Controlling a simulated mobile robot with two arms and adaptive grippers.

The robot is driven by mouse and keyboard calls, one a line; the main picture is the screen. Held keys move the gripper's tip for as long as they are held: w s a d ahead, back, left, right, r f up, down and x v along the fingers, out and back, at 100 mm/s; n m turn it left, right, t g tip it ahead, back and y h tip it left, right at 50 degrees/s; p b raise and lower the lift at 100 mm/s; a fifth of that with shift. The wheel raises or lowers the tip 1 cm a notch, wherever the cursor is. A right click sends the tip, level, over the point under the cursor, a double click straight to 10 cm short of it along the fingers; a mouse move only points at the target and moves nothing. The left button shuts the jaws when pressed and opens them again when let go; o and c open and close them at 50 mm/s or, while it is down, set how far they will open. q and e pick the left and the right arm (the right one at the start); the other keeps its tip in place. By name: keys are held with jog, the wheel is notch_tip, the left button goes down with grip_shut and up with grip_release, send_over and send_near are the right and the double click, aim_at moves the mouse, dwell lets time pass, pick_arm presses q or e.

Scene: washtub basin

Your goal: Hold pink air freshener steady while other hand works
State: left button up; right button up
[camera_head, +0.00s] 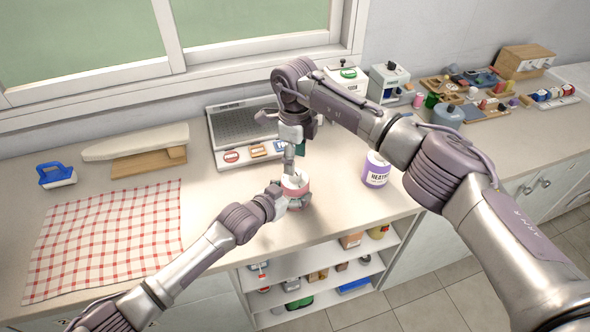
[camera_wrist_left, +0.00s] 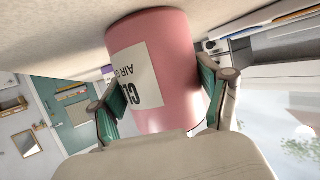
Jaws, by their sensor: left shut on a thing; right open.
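The pink air freshener (camera_head: 297,190) is a pink can with a white top and stands upright on the counter near its front edge. My left gripper (camera_head: 290,199) is shut around its side. In the left wrist view the pink can (camera_wrist_left: 180,60) with a white label sits between the green-padded fingers of my left gripper (camera_wrist_left: 162,95). My right gripper (camera_head: 290,160) is open and points down just above the can's top. Whether its fingertips touch the top I cannot tell.
A white and purple tub (camera_head: 376,169) stands to the right of the can. A red checked cloth (camera_head: 105,235), a blue-handled brush (camera_head: 57,175) and a small ironing board (camera_head: 136,143) lie to the left. A grey rack tray (camera_head: 240,125) is behind. Open shelves (camera_head: 320,262) lie below.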

jog(key=shift+f, duration=2.25)
grip_shut()
